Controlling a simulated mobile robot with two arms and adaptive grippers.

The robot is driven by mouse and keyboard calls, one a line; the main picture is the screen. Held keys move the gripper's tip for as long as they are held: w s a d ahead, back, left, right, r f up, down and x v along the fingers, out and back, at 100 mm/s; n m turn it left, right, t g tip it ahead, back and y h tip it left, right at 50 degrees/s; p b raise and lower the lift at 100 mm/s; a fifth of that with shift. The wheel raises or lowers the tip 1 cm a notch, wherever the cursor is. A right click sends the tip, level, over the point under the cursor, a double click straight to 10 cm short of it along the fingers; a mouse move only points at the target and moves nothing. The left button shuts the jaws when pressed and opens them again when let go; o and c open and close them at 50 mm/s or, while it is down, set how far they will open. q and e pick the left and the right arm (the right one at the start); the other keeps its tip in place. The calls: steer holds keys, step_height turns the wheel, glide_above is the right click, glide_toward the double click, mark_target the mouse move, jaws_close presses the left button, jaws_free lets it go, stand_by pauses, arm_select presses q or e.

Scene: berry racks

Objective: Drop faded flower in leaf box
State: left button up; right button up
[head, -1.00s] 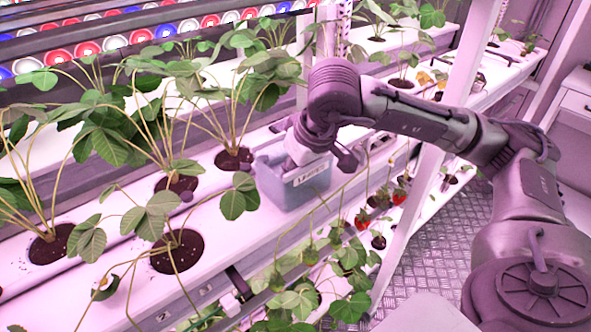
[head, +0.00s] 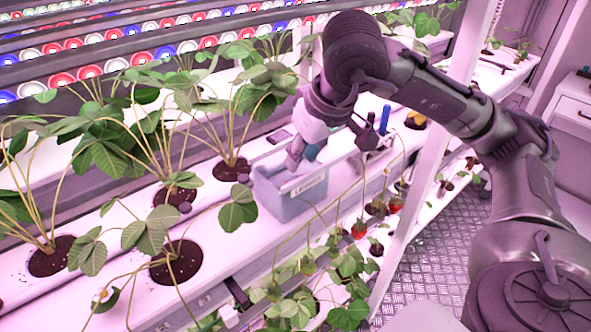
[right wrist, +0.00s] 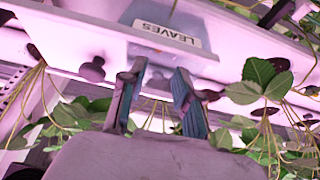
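The leaf box (head: 290,205) is a small blue-grey bin on the white rack beside the plants. Its label reads "LEAVES", upside down in the right wrist view (right wrist: 168,34). My right gripper (head: 332,152) is over and beside the box's upper right side, partly hiding it. In the right wrist view its two fingers (right wrist: 159,70) stand apart with nothing visible between them. A small pale flower (head: 104,296) hangs at the lower left; I cannot tell if it is faded. The inside of the box is mostly hidden. My left gripper is not in view.
Strawberry plants grow from round soil holes (head: 180,263) left of the box. Red berries (head: 360,230) hang in front, lower down. A white post (head: 425,170) stands to the right, close to my right arm.

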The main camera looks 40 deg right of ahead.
steer(key=shift+v, duration=2.15)
steer(key=shift+f, duration=0.1)
